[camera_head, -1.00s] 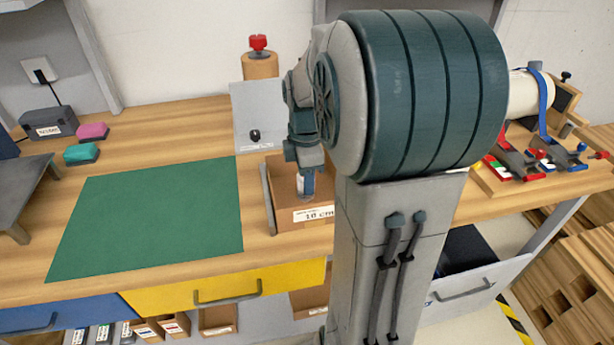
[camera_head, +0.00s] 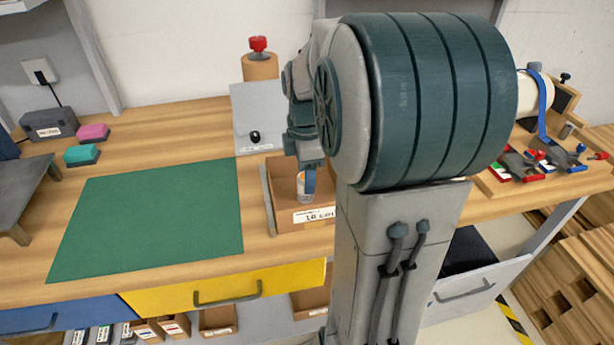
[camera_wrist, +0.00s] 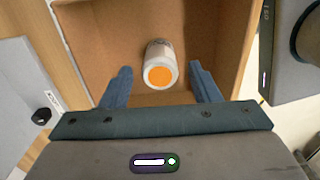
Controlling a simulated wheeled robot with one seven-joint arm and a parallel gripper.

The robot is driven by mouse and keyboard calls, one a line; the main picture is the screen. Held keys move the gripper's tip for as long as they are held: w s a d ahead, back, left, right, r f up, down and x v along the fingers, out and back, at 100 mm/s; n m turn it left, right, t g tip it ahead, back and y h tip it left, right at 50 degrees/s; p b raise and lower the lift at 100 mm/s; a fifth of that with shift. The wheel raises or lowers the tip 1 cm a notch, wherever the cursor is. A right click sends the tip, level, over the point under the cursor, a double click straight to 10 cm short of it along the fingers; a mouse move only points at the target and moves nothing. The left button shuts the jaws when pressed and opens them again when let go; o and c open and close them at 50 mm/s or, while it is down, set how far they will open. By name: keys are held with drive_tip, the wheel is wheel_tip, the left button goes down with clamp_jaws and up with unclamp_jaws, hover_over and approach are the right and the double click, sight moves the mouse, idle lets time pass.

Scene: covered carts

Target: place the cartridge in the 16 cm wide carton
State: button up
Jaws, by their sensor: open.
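The cartridge (camera_wrist: 160,64) is a white cylinder with an orange end; in the head view its pale side (camera_head: 301,187) shows inside the carton. The carton (camera_head: 290,225) is an open brown box on the bench, with a front label that seems to read 16 cm. In the wrist view its cardboard wall (camera_wrist: 88,45) surrounds the cartridge. My gripper (camera_wrist: 160,70) is open, one blue finger on each side of the cartridge with gaps between. In the head view my gripper (camera_head: 308,180) is over the carton, partly hidden by my arm.
A green mat (camera_head: 150,220) lies clear to the left. A grey panel with a black knob (camera_head: 254,137) stands behind the carton. A red-topped brown cylinder (camera_head: 260,66) is farther back. Clamps (camera_head: 520,165) sit at right; my arm hides the bench between.

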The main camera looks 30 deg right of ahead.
wheel_tip(320, 180, up, 10)
drive_tip(key=s+a+f+m+t, duration=0.2)
drive_tip(key=s+a+f+m, duration=0.6)
drive_tip(key=s+a+m, duration=0.4)
drive_tip(key=shift+f+m+t+p, duration=0.35)
drive_tip(key=shift+m+p, duration=0.1)
drive_tip(key=shift+m, duration=1.05)
